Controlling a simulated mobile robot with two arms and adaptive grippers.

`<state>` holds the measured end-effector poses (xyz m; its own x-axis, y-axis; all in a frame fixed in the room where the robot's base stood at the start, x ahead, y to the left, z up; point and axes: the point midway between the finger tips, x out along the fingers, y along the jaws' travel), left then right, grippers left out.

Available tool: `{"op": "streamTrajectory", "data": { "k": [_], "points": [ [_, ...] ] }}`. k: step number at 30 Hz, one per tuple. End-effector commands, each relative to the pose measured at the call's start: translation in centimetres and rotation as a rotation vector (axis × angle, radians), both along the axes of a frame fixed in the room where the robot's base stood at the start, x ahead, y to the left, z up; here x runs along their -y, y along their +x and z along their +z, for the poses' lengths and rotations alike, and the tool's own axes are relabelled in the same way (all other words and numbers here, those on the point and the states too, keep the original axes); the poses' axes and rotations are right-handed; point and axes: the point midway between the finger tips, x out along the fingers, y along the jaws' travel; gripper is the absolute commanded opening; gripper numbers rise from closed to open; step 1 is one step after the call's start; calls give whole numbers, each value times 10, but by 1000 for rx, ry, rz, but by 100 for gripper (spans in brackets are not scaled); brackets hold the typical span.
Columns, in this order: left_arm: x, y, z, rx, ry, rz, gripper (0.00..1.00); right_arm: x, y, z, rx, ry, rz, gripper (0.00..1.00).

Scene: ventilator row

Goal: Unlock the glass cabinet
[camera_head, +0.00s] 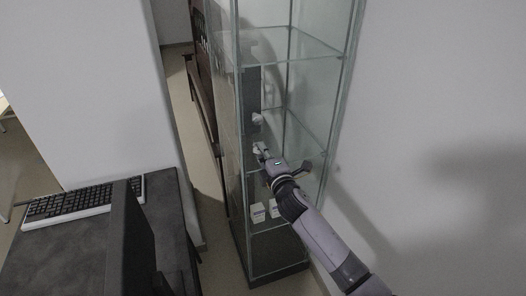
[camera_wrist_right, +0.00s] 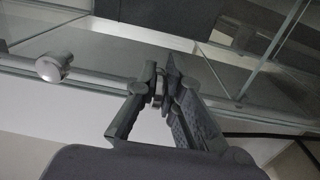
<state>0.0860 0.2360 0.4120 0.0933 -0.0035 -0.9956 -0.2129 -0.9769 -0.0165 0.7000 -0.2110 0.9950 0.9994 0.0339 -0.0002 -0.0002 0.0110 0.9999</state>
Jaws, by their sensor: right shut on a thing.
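The tall glass cabinet (camera_head: 300,55) stands upright in the middle of the head view, with its glass door closed as far as I can tell. My right gripper (camera_head: 262,151) is at the front of the cabinet at mid-height. In the wrist view, its fingers (camera_wrist_right: 159,88) are shut on a small silver metal part (camera_wrist_right: 157,101), mostly hidden between them; I cannot tell whether it is a key or part of the lock. A round silver knob (camera_wrist_right: 53,66) is left of the fingers, on the cabinet front, apart from them. My left gripper is not in view.
Small white boxes (camera_head: 257,212) stand on a lower shelf inside the cabinet. A dark desk (camera_head: 60,255) with a keyboard (camera_head: 80,203) and a monitor (camera_head: 128,245) is at the left. A plain wall (camera_head: 440,90) is close at the right.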

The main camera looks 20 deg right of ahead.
Motion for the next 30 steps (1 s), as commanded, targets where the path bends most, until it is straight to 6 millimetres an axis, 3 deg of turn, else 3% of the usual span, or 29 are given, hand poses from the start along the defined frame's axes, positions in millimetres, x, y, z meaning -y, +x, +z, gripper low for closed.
{"op": "streamTrajectory", "data": {
  "k": [16, 17, 24, 30],
  "points": [
    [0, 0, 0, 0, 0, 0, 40, 2, 2, 7, 11, 28, -2, 0],
    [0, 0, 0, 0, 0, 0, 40, 2, 2, 7, 11, 28, -2, 9],
    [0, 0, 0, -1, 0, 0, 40, 2, 2, 5, 8, 27, -2, 25],
    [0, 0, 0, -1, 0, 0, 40, 1, 1, 3, 3, 26, -2, 28]
  ]
}}
